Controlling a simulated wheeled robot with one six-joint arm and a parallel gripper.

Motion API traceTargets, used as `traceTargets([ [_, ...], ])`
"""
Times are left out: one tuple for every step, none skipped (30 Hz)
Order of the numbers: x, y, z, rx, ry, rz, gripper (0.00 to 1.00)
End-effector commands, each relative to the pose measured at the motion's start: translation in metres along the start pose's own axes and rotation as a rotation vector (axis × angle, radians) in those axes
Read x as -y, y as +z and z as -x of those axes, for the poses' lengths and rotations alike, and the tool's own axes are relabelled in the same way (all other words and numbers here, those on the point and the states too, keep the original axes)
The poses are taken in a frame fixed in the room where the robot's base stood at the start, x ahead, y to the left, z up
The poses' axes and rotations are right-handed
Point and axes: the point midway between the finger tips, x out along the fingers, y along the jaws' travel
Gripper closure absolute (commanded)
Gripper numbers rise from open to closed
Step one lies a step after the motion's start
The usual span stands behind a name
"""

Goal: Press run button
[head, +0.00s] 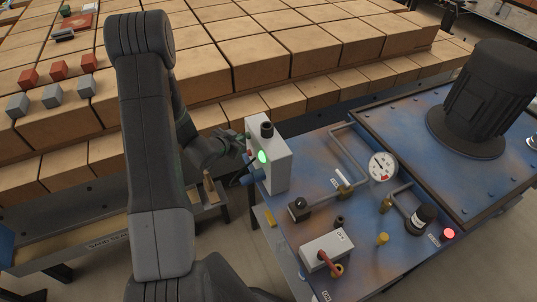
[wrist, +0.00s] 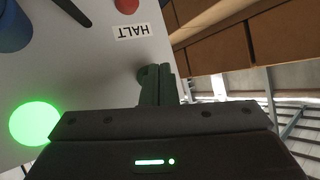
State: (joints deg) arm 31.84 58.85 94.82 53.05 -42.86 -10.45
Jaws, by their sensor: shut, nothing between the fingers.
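A light grey control box (head: 287,160) stands on the left end of the blue machine bench. It carries a glowing green lamp (head: 262,156), also large in the wrist view (wrist: 35,123). No RUN label shows. In the head view my arm reaches the box's left face.
A blue round part (wrist: 14,27) and a black lever (wrist: 72,10) stick out of the panel. The bench holds a gauge (head: 382,166), pipes, a small white box (head: 327,250) and a glowing red lamp (head: 448,234).

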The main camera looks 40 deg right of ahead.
Motion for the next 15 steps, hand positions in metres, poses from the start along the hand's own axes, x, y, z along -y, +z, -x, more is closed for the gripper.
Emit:
traceTargets([
  [0.001,0.000,0.001,0.000,0.000,0.000,1.00],
  [0.001,0.000,0.001,0.000,0.000,0.000,1.00],
  [0.000,0.000,0.001,0.000,0.000,0.000,1.00],
  [0.000,0.000,0.001,0.000,0.000,0.000,1.00],
  [0.000,0.000,0.001,0.000,0.000,0.000,1.00],
  [0.000,0.000,0.001,0.000,0.000,0.000,1.00],
  [0.000,0.001,0.001,0.000,0.000,0.000,1.00],
  [0.001,0.001,0.001,0.000,0.000,0.001,1.00],
  [0.002,0.002,0.002,0.000,-0.001,0.001,1.00],
  [0.003,0.002,0.003,0.000,-0.001,0.001,1.00],
  [0.004,0.004,0.005,0.000,-0.002,0.002,1.00],
  [0.006,0.005,0.007,0.000,-0.002,0.002,1.00],
  [0.008,0.007,0.009,0.000,-0.002,0.002,1.00],
  [0.009,0.009,0.012,0.000,-0.002,0.002,1.00],
  [0.011,0.011,0.015,0.001,-0.002,0.002,1.00],
])
